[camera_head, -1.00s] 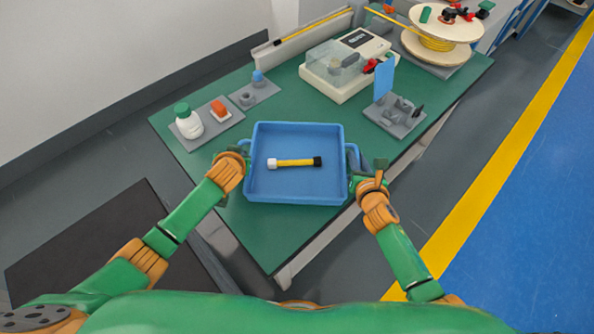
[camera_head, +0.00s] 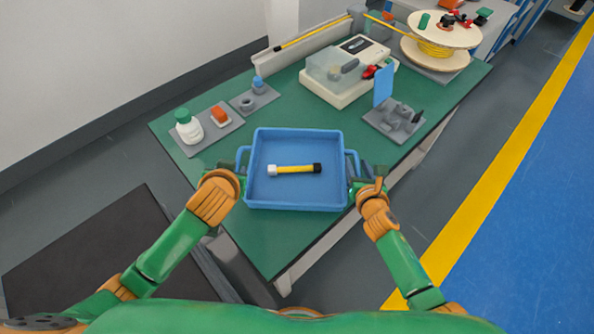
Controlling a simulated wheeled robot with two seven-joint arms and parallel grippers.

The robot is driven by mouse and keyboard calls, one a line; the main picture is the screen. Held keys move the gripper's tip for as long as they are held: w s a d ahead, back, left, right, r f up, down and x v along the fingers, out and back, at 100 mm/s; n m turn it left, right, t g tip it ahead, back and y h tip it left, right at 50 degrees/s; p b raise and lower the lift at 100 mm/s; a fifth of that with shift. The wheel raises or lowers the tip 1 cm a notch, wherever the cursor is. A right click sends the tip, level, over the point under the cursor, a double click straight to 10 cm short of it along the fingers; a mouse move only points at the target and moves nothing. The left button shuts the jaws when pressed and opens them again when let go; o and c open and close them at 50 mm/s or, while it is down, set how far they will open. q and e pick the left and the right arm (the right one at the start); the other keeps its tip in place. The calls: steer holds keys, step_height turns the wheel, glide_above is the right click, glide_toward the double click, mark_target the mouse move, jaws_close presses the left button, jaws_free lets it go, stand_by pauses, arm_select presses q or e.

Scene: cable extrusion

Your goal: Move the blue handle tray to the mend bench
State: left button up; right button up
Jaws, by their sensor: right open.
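The blue handle tray (camera_head: 262,200) rests on the green bench top, with a handle on its left and its right side. A short yellow cable piece (camera_head: 294,169) with one white end and one black end lies in it. My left gripper (camera_head: 240,170) is at the left handle; its fingers are partly hidden by its own wrist, so I cannot tell whether it is open or shut. My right gripper (camera_head: 362,184) is open at the right handle (camera_head: 354,162), close beside the tray wall. No spot is clearly marked as the mend bench.
A white machine (camera_head: 346,88) and a grey fixture with a blue panel (camera_head: 383,87) stand behind the tray. A cable spool (camera_head: 440,42) is farther back right.

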steer(key=shift+s, duration=0.2)
arm_select(q)
steer(key=shift+s+r, duration=0.4)
steer(key=shift+r, duration=0.05)
arm_select(e)
steer(key=a+v, duration=0.1)
steer(key=v, duration=1)
steer(key=shift+s+d+r, duration=0.2)
steer(key=shift+s+d, duration=0.1)
steer(key=shift+d, duration=0.2)
